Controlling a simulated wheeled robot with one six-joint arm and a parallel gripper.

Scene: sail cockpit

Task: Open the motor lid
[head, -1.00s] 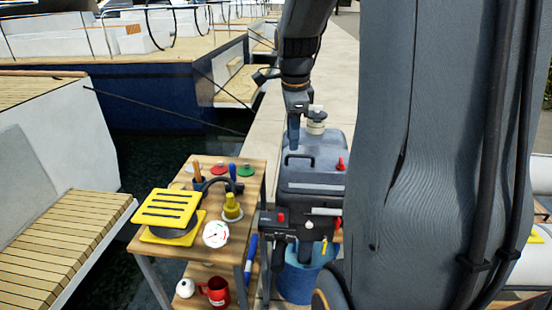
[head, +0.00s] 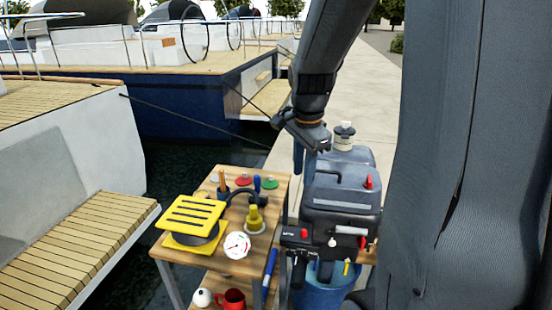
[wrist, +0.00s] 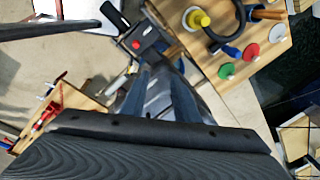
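The grey outboard motor (head: 338,222) stands upright at the right of the wooden table in the head view. Its lid (head: 342,188) is the grey top cover, with a dark handle (head: 340,172) and a red latch (head: 369,181). The lid looks closed. My gripper (head: 298,158) hangs just left of the lid's upper part in the head view, with its fingers partly hidden behind the motor. In the wrist view, the two bluish fingers of my gripper (wrist: 160,100) are apart, with part of the grey motor (wrist: 158,85) showing beyond them. I see no clear grip on anything.
The wooden table (head: 208,258) holds a yellow slotted piece (head: 194,212), a gauge (head: 237,245), a yellow fitting (head: 255,219) and coloured discs. A blue bucket (head: 318,291) is below the motor.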

